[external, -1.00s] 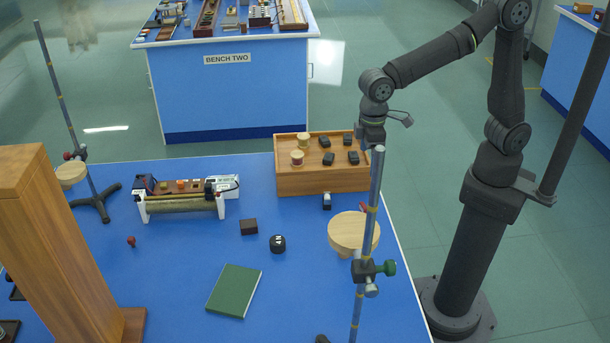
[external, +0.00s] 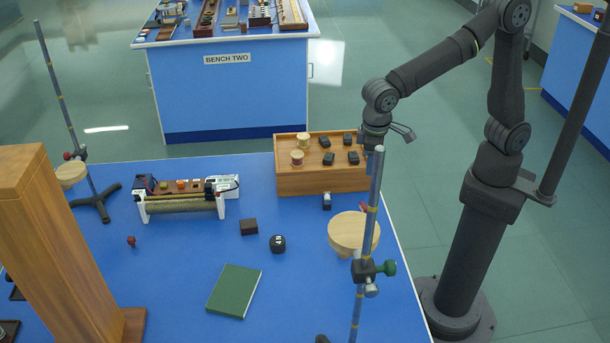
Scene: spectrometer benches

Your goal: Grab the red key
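I see two small red things and cannot tell for sure which is the red key. One is a dark red knobbed piece (external: 131,241) standing on the blue bench at the left, in front of the long coil instrument. The other is a small red piece (external: 363,207) by the round wooden disc, partly hidden by the upright metal rod. My gripper (external: 371,150) hangs at the right end of the wooden box, above and behind the disc. The rod partly covers its fingers, so their opening is unclear. It is apart from the left red piece.
The metal rod (external: 374,200) with a green-knobbed clamp stands before my gripper. The wooden box (external: 320,181) carries two spools and several black pieces. The wooden disc (external: 350,233), a black round weight (external: 278,243), a dark block (external: 249,227) and a green book (external: 235,290) are on the bench.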

